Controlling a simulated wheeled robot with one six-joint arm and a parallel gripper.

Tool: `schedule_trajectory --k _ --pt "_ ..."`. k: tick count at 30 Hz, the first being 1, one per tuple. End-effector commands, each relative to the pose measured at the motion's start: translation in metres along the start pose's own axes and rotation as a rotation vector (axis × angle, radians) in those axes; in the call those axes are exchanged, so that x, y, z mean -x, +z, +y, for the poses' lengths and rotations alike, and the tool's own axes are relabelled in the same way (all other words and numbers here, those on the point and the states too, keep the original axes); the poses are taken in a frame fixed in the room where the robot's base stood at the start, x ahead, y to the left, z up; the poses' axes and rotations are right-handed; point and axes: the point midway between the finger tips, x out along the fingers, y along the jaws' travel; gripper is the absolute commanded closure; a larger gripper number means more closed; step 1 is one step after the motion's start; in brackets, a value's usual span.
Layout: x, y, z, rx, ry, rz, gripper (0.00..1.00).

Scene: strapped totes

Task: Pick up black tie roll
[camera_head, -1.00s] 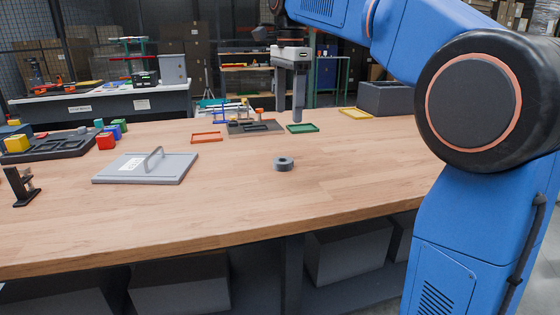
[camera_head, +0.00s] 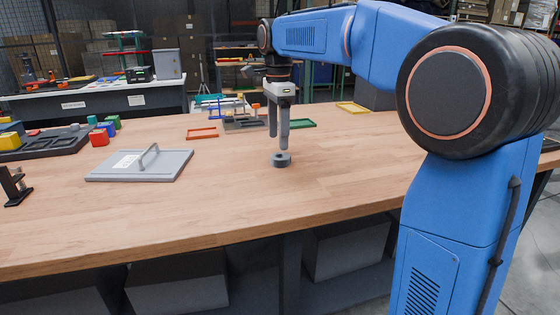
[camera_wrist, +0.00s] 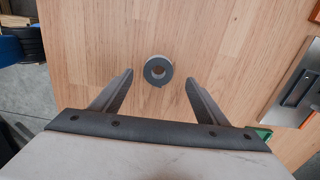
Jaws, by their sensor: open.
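The black tie roll, a small dark grey ring (camera_head: 281,159), lies flat on the wooden table in the head view. My gripper (camera_head: 279,142) points down just above the roll in the head view. In the wrist view my gripper (camera_wrist: 158,84) is open, with one finger on each side. The roll lies between the lines of the fingers, slightly beyond their tips. Nothing is held.
A grey lid with a handle (camera_head: 140,165) lies to the left. Coloured blocks (camera_head: 99,138) sit further left. The table around the roll is clear.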

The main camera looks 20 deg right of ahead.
Motion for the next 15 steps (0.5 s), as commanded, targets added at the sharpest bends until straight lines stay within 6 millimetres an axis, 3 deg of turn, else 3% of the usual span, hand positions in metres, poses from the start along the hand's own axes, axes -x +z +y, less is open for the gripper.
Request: schedule_trajectory --k 8,15 --pt "-0.018 -0.002 0.001 0.000 0.001 0.000 0.32" --pt "-0.050 -0.007 0.003 0.000 0.002 0.000 0.32"
